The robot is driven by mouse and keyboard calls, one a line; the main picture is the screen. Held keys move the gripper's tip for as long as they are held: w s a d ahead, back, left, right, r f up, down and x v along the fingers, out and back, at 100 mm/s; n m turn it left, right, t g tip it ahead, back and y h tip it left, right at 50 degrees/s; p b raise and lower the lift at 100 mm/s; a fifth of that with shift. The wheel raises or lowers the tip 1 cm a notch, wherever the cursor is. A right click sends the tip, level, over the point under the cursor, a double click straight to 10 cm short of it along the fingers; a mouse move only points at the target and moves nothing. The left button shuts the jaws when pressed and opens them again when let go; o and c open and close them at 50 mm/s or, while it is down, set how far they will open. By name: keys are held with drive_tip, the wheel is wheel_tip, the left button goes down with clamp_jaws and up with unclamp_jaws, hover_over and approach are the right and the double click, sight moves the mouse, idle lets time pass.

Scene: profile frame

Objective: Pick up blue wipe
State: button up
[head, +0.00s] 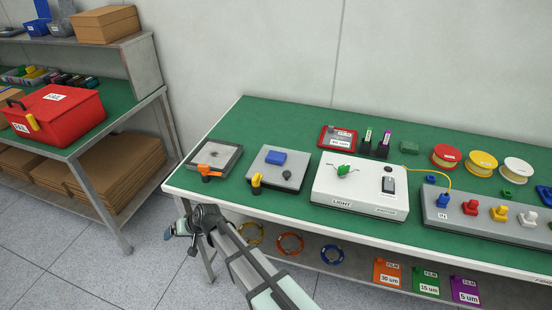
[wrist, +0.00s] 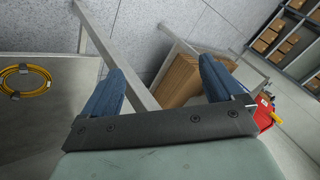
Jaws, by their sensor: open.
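A small blue pad, which looks like the blue wipe (head: 276,158), lies on a grey square plate (head: 262,176) with a yellow-handled part at its front. The plate stands on the green bench top, left of the white light box. My gripper (head: 180,240) is off the front left corner of the bench, over the floor and apart from the pad. In the wrist view my gripper (wrist: 160,85) shows two blue fingers spread wide with nothing between them. The blue pad is not in the wrist view.
A second grey plate (head: 213,160) with an orange handle stands left of the pad. The white light box (head: 359,191) stands right. A red toolbox (head: 58,115) is on the left bench (head: 118,97).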

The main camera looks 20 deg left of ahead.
drive_tip(key=s+a+r+n, duration=0.1)
drive_tip(key=a+r+n, duration=0.1)
drive_tip(key=a+r, duration=0.5)
drive_tip(key=w+r+n, duration=0.3)
drive_tip(key=w+r, duration=0.3)
drive_tip(key=r, duration=0.2)
wheel_tip(320, 180, up, 15)
drive_tip(key=n+h, duration=0.6)
drive_tip(key=h, duration=0.2)
hover_over(276, 155)
drive_tip(key=f, duration=0.7)
drive_tip(key=shift+a+f, duration=0.2)
drive_tip(key=shift+f, duration=0.1)
drive_tip(key=shift+s+d+f, duration=0.1)
drive_tip(key=shift+d+f, duration=0.05)
drive_tip(key=shift+f, duration=0.85)
drive_tip(key=shift+s+d+f, duration=0.1)
drive_tip(key=shift+d+f, duration=0.05)
drive_tip(key=shift+f, duration=1.45)
